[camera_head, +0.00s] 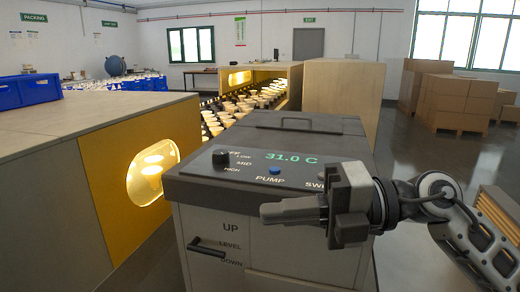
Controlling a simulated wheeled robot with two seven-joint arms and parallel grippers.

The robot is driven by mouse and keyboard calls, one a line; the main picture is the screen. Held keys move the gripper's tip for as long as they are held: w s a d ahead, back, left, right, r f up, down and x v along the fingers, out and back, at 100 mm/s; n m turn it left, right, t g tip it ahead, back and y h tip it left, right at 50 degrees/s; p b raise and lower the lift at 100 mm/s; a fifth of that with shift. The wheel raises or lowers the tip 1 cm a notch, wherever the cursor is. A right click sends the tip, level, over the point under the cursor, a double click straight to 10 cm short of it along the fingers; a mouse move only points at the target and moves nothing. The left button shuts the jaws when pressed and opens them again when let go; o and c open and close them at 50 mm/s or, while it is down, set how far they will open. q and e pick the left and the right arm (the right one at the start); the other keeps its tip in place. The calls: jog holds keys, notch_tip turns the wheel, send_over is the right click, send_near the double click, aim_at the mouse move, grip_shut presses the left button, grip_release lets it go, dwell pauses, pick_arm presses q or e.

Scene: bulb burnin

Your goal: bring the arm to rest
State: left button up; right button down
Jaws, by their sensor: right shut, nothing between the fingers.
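My right gripper (290,210) comes in from the right, its fingers pointing left and shut with nothing between them. It is in front of the upper front edge of a grey machine cabinet (290,255). The gripper and wrist hide part of the panel's right side and its lettering. My left gripper is not in view.
The cabinet's panel has a black knob (221,157), a blue pump button (275,170) and a display (291,158) reading 31.0 C. A black lever handle (207,248) juts from its front. A yellow-fronted box (95,170) stands left. Open floor (430,150) lies at right, before stacked cartons (465,105).

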jog(key=w+d+f+m+t+h, duration=0.1)
jog(key=d+f+m+t+h, duration=0.3)
jog(key=f+m+t, duration=0.85)
jog(key=w+d+f+m+t+h, duration=0.2)
jog(key=d+f+m+t+h, duration=0.4)
jog(key=m, duration=1.1)
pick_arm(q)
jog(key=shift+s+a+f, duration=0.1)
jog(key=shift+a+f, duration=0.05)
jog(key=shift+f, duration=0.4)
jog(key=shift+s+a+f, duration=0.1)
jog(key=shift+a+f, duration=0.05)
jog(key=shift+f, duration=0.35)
pick_arm(e)
jog(key=s+f+m+g+h, duration=0.1)
jog(key=s+f+m+g, duration=0.2)
jog(key=s+f, duration=0.4)
jog(key=s+d+f+m+g+h, duration=0.1)
jog(key=s+f+g, duration=0.4)
jog(key=f, duration=0.9)
jog(key=shift+s+d+m+h, duration=0.15)
jog(key=shift+s+m+h, duration=0.65)
jog(key=shift+s+m, duration=0.2)
